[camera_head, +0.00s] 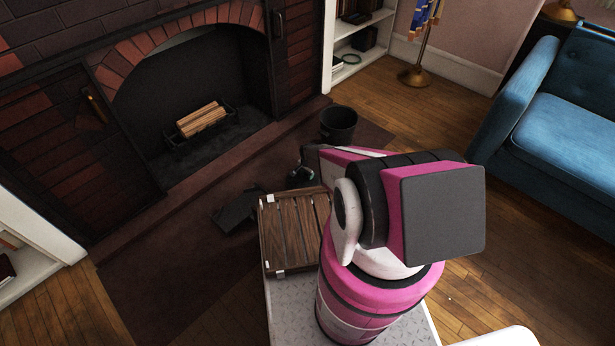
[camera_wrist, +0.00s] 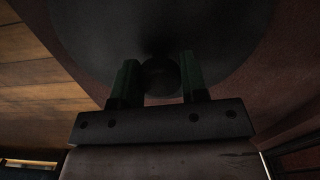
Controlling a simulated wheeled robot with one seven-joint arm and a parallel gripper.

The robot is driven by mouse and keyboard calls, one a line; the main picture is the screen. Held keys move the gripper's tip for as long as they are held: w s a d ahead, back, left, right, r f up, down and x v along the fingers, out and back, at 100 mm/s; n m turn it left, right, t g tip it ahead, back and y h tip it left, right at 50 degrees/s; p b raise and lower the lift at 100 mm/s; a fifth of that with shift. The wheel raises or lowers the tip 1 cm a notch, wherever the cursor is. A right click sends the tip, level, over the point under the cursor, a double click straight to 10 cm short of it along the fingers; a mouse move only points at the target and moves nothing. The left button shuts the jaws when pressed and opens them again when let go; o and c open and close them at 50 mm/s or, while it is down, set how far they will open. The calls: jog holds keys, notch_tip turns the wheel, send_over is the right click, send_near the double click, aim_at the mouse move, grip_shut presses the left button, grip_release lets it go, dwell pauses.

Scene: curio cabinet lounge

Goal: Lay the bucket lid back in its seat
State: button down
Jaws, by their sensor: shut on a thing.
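In the wrist view my gripper (camera_wrist: 160,78) is shut on the dark round knob of the bucket lid (camera_wrist: 110,35). The lid is a wide dark grey disc that fills the upper part of this view, with its far edge out of frame. The bucket (camera_head: 338,126) is black and round and stands on the floor near the hearth's right end in the head view, and its top looks open and dark inside. My gripper (camera_head: 302,174) is partly hidden behind my arm in the head view, to the lower left of the bucket. The lid is hard to make out there.
A flat dark object (camera_head: 238,208) lies on the dark rug left of my gripper. A slatted wooden piece (camera_head: 290,232) is in front of it. The fireplace holds a grate with logs (camera_head: 201,118). A blue sofa (camera_head: 565,110) and a brass stand (camera_head: 414,75) are at the right.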

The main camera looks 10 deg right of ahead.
jog(key=shift+r, duration=0.5)
notch_tip(320, 180, up, 3)
jog(key=shift+s+f, duration=0.15)
jog(key=shift+f, duration=0.05)
jog(key=s+a+r, duration=0.7)
jog(key=a, duration=0.2)
jog(key=c, duration=1.6)
grip_release()
grip_shut()
